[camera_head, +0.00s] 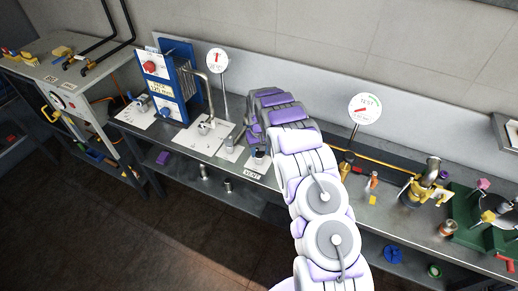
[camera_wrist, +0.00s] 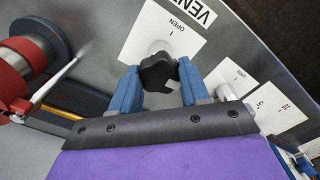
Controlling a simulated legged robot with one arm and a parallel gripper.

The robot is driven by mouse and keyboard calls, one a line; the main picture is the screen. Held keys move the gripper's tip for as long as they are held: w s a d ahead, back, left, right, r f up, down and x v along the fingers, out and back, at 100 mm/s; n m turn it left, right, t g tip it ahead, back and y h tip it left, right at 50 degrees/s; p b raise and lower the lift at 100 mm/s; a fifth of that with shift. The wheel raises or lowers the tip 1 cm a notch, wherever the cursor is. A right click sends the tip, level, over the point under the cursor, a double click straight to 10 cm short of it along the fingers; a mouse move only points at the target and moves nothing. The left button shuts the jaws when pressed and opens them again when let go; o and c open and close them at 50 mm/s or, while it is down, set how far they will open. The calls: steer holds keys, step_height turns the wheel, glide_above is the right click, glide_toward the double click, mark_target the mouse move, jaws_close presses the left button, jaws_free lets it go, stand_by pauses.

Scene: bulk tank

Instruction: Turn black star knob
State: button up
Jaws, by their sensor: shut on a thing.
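The black star knob (camera_wrist: 157,72) sits on a pale round stem over a white card marked OPEN, beside a VENT label, in the wrist view. My gripper (camera_wrist: 158,82) has its two blue fingers on either side of the knob and is shut on it. In the head view my white and purple arm reaches to the bench, and my gripper (camera_head: 256,138) is down near the VENT label (camera_head: 253,174). The knob is small there and mostly hidden, so I cannot tell its turn from that view.
A blue plate unit (camera_head: 172,85) and a bent metal pipe (camera_head: 207,95) stand left of my gripper. A round dial (camera_head: 365,108) stands to its right. A red-banded fitting (camera_wrist: 22,68) is close on the left in the wrist view. Brass fittings (camera_head: 425,185) stand farther right.

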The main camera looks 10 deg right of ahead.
steer(key=n, duration=0.2)
steer(key=n+p, duration=0.1)
steer(key=n, duration=0.2)
steer(key=shift+w+r+n+p, duration=0.2)
steer(key=shift+r+n+p, duration=0.05)
steer(key=shift+n+p, duration=0.05)
steer(key=shift+f+n+p, duration=0.1)
steer(key=shift+n+p, duration=0.65)
steer(key=shift+n, duration=1.55)
steer(key=o, duration=1.1)
steer(key=shift+s+f, duration=0.1)
steer(key=shift+c, duration=0.2)
step_height(320, 180, up, 17)
steer(key=shift+r, duration=0.2)
